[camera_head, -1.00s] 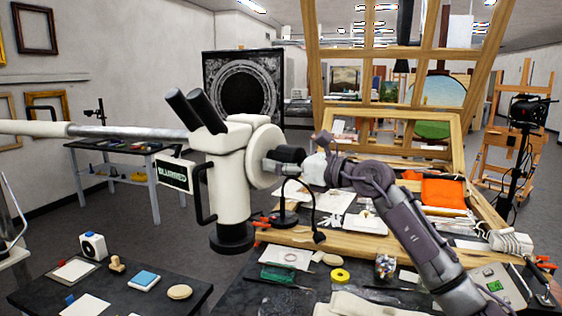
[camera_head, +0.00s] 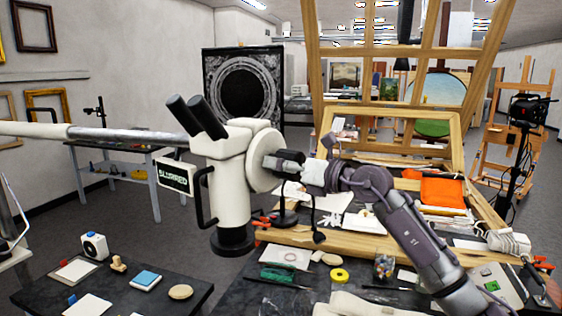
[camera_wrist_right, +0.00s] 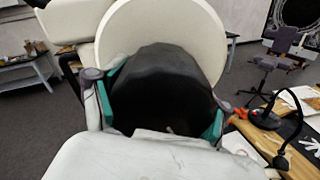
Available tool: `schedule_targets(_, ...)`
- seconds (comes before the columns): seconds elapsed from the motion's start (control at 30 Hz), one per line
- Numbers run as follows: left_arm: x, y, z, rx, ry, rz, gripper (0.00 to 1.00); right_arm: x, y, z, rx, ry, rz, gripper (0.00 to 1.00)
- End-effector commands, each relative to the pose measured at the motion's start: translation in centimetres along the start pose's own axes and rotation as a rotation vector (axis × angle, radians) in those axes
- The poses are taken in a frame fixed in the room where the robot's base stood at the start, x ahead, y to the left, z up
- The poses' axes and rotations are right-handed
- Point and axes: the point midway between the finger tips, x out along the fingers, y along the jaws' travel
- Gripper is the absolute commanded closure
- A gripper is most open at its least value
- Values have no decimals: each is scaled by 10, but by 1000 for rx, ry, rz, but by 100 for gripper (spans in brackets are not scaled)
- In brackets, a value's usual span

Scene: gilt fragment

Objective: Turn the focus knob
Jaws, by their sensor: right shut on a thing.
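The white microscope (camera_head: 231,185) hangs on a pale boom arm at the middle of the head view, with two black eyepieces at its upper left. A small sign (camera_head: 177,177) on its side reads "BLURRED". The black focus knob (camera_head: 290,160) sticks out from a round white disc (camera_head: 264,157) on its right side. My right gripper (camera_head: 301,167) reaches in from the right and is shut on the knob. In the right wrist view the knob (camera_wrist_right: 165,85) fills the space between the two teal-padded fingers. My left gripper is not in view.
A dark workbench (camera_head: 240,298) below holds a yellow tape roll (camera_head: 339,275), a glass jar and small tools. A black bendable lamp (camera_head: 318,237) stands near my right arm. A wooden frame and an orange cloth (camera_head: 443,192) lie behind. A dark side table is at lower left.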

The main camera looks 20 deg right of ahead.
Motion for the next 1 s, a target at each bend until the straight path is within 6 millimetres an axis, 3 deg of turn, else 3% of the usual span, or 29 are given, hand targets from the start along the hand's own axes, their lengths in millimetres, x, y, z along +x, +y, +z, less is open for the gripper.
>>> schedule_targets(0.3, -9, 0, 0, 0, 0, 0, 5, 0, 1, 1, 123, -1, 1, 61)
schedule_targets(0.8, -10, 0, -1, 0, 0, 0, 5, 0, 1, 0, 142, -1, 1, 61)
schedule_targets(0.83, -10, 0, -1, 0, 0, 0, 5, 0, 1, 0, 142, -1, 1, 22)
schedule_targets(0.93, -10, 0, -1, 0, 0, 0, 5, 0, 1, 0, 142, -1, 1, 5)
schedule_targets(1.0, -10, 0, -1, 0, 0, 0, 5, 0, 1, 0, 142, -1, 1, 5)
